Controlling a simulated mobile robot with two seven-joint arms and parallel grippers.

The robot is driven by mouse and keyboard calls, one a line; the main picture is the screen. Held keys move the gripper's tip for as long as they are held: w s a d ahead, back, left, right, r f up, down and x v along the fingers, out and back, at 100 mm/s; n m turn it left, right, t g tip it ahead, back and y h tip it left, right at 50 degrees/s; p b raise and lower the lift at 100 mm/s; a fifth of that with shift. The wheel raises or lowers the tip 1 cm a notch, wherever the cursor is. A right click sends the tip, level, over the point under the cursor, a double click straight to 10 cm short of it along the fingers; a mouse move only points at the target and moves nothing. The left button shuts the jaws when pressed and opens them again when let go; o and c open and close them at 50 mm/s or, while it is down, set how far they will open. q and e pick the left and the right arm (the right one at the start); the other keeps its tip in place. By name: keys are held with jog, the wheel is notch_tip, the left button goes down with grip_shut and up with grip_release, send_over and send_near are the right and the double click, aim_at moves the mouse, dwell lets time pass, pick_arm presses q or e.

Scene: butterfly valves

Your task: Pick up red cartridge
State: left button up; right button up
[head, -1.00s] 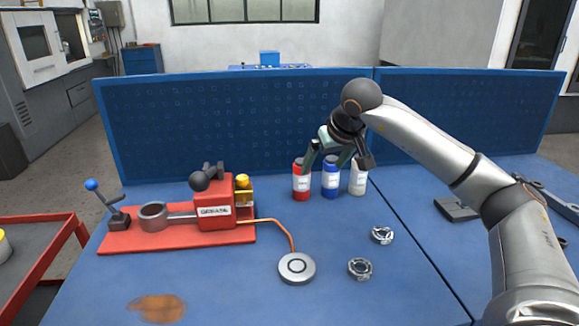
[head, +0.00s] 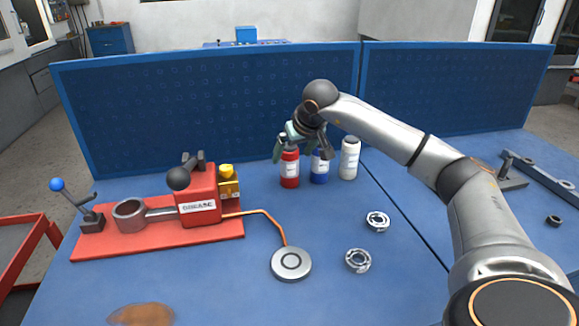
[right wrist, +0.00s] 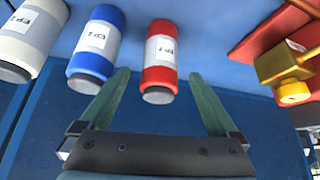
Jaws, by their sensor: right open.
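The red cartridge (head: 289,170), with a white label, stands upright on the blue table near the back panel. It also shows in the right wrist view (right wrist: 160,60), between the two finger lines. My right gripper (head: 294,154) is open and empty at the top of the red cartridge in the head view. In the right wrist view its green fingers (right wrist: 160,78) lie on either side of the cartridge, with gaps on both sides. No contact shows. My left gripper is not in view.
A blue cartridge (head: 320,170) stands close beside the red one, and a white cartridge (head: 349,160) stands beyond it. A red grease unit (head: 198,200) is to the left. Two bearings (head: 377,221) lie in front. The blue panel (head: 200,115) rises behind.

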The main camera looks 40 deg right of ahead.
aim_at(290, 161)
jog(key=x, duration=0.4)
jog(key=shift+w+f, duration=0.15)
jog(key=shift+f, duration=0.2)
jog(key=shift+r, duration=0.1)
grip_shut()
dwell(0.3)
